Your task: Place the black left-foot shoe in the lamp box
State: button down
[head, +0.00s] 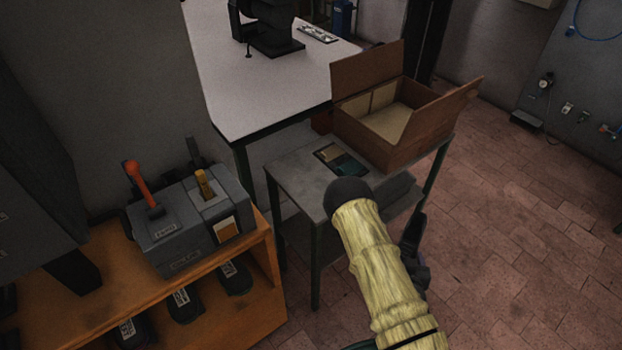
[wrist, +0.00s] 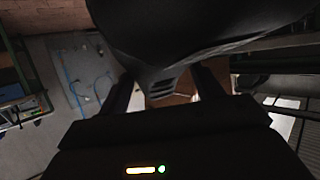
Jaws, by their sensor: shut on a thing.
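My gripper (wrist: 166,84) is shut on a black shoe (wrist: 200,25), which fills the top of the wrist view between and beyond the two fingers. Only part of the shoe shows, with a ridged end low between the fingers; which foot it is for cannot be told. In the head view my gripper is mostly hidden behind my arm, with a dark part showing at its right. An open brown box (head: 385,146), the only one fitting the lamp box, stands on a small grey table (head: 290,178). Its flaps are raised and its pale inside looks empty where visible.
A dark panel (head: 342,160) lies on the small table beside the box. A white-topped workbench (head: 250,90) stands behind. At left, a grey machine (head: 190,225) with an orange lever sits on a wooden shelf (head: 95,285) holding several black shoes (head: 185,305). The tiled floor at right is clear.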

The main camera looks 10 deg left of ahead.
jog(key=shift+s+d+p, duration=0.1)
jog(key=shift+s+p, duration=0.15)
jog(key=shift+p, duration=0.05)
jog(key=shift+r, duration=0.1)
